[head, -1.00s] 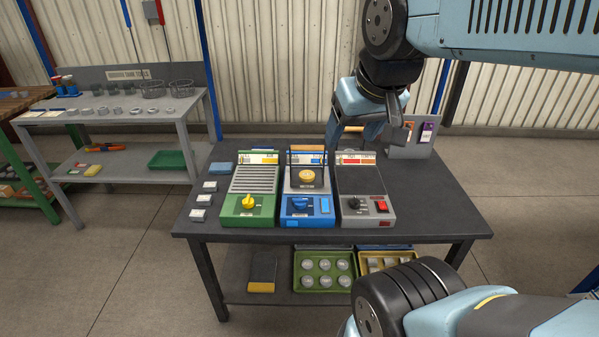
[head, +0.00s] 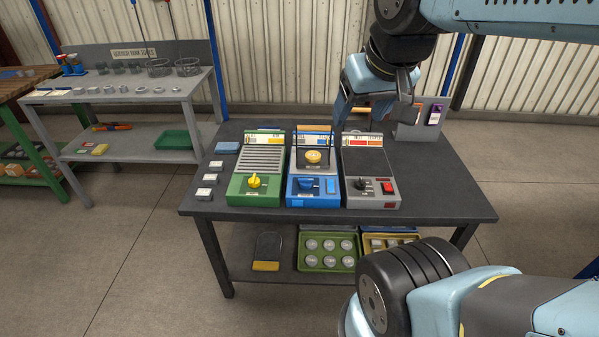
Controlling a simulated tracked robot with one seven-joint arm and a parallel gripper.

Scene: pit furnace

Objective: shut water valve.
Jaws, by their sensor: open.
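Three control boxes stand side by side on a dark table (head: 440,190). The middle blue box (head: 300,201) has a blue knob (head: 308,183), a blue switch (head: 330,185) and a round yellow-topped piece (head: 314,157) under a dark frame with a tan bar. The green box (head: 245,199) on the left has a yellow knob (head: 254,181). The grey box (head: 370,200) on the right has a black knob (head: 361,184) and a red switch (head: 387,188). Which one is the water valve cannot be read. My gripper (head: 374,115) is open and empty, above the back of the grey box.
A grey holder (head: 418,130) with cards stands at the table's back right, close to my gripper. Small white-topped blocks (head: 206,194) line the left edge. Green and yellow trays (head: 327,264) sit on the lower shelf. The table's right front is clear.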

